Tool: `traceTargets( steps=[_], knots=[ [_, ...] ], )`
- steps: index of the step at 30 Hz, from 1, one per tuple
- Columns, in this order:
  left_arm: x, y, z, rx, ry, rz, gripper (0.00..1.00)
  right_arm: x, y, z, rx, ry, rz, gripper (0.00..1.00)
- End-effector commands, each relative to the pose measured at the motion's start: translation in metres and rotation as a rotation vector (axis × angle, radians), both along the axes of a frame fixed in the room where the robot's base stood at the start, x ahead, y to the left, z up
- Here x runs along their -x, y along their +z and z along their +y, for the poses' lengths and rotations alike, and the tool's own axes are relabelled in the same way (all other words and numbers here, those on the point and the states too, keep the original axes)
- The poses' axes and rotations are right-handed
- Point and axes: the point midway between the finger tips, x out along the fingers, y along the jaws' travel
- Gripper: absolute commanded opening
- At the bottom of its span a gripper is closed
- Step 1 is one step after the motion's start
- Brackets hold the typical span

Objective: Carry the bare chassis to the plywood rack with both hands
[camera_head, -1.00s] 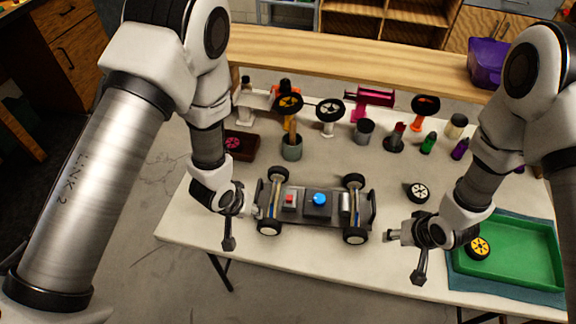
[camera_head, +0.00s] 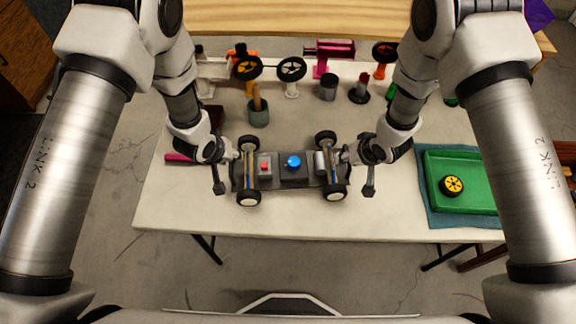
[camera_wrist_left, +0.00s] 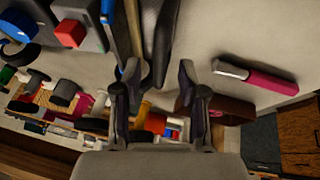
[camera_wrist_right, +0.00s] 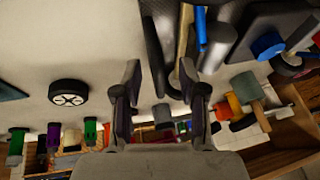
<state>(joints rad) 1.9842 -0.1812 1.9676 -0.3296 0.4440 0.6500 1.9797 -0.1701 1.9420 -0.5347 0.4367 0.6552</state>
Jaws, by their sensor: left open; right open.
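The dark chassis (camera_head: 294,182) lies on the white table with black wheels at its corners. It carries a blue knob and a red block. My left gripper (camera_head: 229,172) is open at its left end. In the left wrist view the open fingers (camera_wrist_left: 158,88) have the chassis's dark end bar (camera_wrist_left: 163,40) between or just beyond them. My right gripper (camera_head: 356,172) is open at its right end. In the right wrist view its fingers (camera_wrist_right: 159,85) are on either side of the dark end plate (camera_wrist_right: 154,45); contact is unclear. I cannot tell which wooden piece is the plywood rack.
A long light wooden surface (camera_head: 290,18) runs behind the table (camera_head: 300,222). A green tray (camera_head: 470,193) with a yellow-hubbed wheel (camera_head: 452,184) is at right. The table's front strip is clear.

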Motion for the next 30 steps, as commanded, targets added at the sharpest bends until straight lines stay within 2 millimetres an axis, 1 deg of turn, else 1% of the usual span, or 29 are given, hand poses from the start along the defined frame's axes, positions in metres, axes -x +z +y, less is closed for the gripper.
traceTargets(
  steps=[3,11,12,14,15,26,30],
  knots=[
    [-0.0033,-0.0080,-0.0013,0.000,0.001,0.000,0.41,-0.0032,-0.0081,0.0019,0.000,0.000,0.000,0.41],
    [-0.0042,-0.0095,-0.0015,0.000,0.000,0.000,0.41,-0.0037,-0.0096,0.0022,0.000,-0.001,0.000,0.41],
    [-0.0042,-0.0095,-0.0015,0.000,0.000,0.000,0.34,-0.0037,-0.0095,0.0021,0.000,-0.001,0.000,0.34],
    [-0.0041,-0.0094,-0.0015,0.000,0.000,0.000,0.13,-0.0037,-0.0095,0.0022,0.000,-0.001,0.000,0.13],
    [-0.0041,-0.0094,-0.0015,0.000,0.000,0.000,0.00,-0.0037,-0.0095,0.0021,0.000,-0.001,0.000,0.00],
    [-0.0047,-0.0085,-0.0017,0.001,0.000,-0.002,0.00,-0.0043,-0.0085,0.0022,-0.001,-0.001,-0.002,0.00],
    [-0.0047,-0.0025,-0.0017,0.001,0.000,-0.002,0.00,-0.0044,-0.0026,0.0021,-0.001,-0.001,-0.002,0.00]
  ],
)
